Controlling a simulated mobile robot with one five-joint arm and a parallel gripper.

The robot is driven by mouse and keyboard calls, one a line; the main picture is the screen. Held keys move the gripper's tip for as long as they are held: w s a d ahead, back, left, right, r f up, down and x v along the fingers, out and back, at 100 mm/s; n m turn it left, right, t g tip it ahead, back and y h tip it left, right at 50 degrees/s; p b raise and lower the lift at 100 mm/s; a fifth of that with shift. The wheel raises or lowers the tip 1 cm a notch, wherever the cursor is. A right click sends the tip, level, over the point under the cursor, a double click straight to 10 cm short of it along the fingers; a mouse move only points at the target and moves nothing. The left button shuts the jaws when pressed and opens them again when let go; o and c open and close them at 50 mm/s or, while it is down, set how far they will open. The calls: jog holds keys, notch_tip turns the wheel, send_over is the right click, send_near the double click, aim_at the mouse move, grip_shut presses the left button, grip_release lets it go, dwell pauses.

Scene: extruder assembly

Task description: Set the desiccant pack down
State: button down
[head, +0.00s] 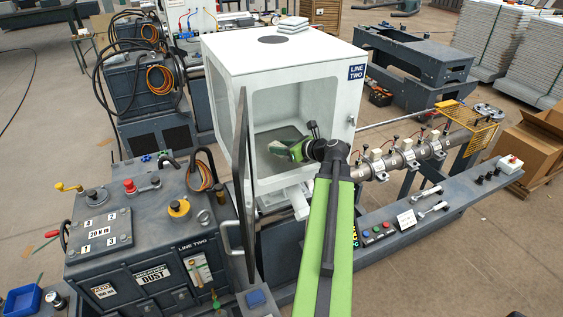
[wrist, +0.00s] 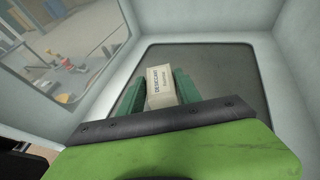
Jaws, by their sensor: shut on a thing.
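The desiccant pack (wrist: 161,86) is a small pale block with its name printed on it, seen in the wrist view. My gripper (wrist: 160,90) is shut on it, with a green finger on each side. The pack is over a dark grey panel (wrist: 220,70) on the floor of the white cabinet; I cannot tell whether it touches the panel. In the head view my gripper (head: 279,150) is inside the open white cabinet (head: 225,50) marked LINE TWO.
The cabinet door (head: 243,190) stands open to the left of my arm. Pale cabinet walls (wrist: 285,50) surround the gripper closely, with a window on the left. A barrel with clamps (head: 400,160) runs to the right.

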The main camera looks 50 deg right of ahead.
notch_tip(320, 180, down, 4)
jog(key=b, duration=0.3)
jog(key=shift+b, duration=0.4)
jog(key=shift+r, duration=0.25)
jog(key=shift+f, duration=0.15)
jog(key=c, duration=0.8)
grip_release()
jog(key=shift+c, duration=0.2)
